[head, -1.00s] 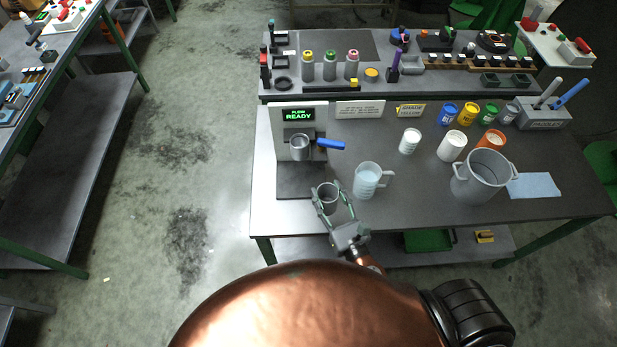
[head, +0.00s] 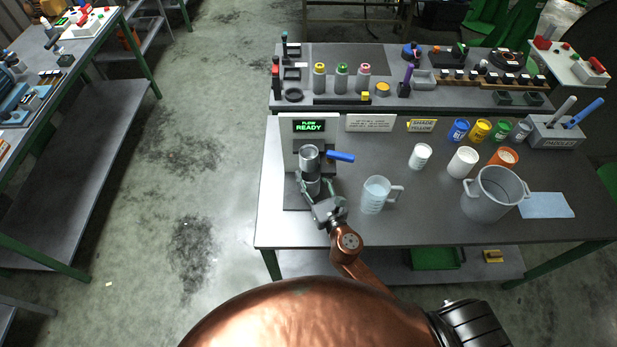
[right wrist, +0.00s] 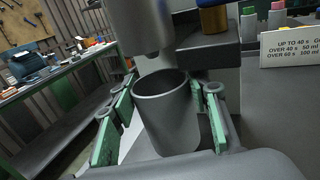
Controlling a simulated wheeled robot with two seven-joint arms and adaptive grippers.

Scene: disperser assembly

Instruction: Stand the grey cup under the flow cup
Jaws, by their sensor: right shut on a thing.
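The grey cup (head: 312,187) is between the fingers of my right gripper (head: 316,193), which is shut on it. In the right wrist view the grey cup (right wrist: 166,118) is upright, open at the top, with a green finger pad of the gripper (right wrist: 162,122) on each side. The flow cup (head: 309,157) is held in the dark stand, and in the right wrist view its lower end (right wrist: 143,28) hangs just above and behind the grey cup's rim. I cannot tell whether the grey cup touches the stand's base (head: 291,197). My left gripper is not in view.
A blue handle (head: 341,157) sticks out right of the flow cup, below a display (head: 309,126) reading READY. A clear measuring jug (head: 375,195) stands close right of my gripper. White cups and a large grey pot (head: 492,195) stand farther right.

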